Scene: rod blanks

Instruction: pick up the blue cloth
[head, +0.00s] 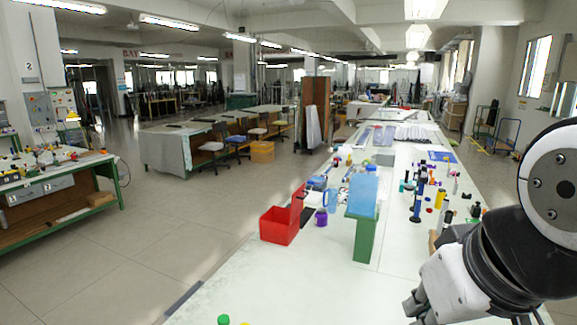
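A light blue piece (362,195), which looks like the blue cloth, hangs over the top of an upright green stand (364,240) on the long white table. Its lower edge ends partway down the stand. My gripper (412,310) is at the bottom right, nearer the camera and to the right of the stand, apart from the cloth. Its finger ends are small and partly cut off by the frame's bottom edge, so I cannot tell whether it is open or shut.
A red open box (280,225) and a purple mug (321,217) stand left of the green stand. Blue and dark rod-like pieces (417,207) and a yellow cylinder (440,198) crowd the table to the right. The near table surface (290,290) is mostly clear.

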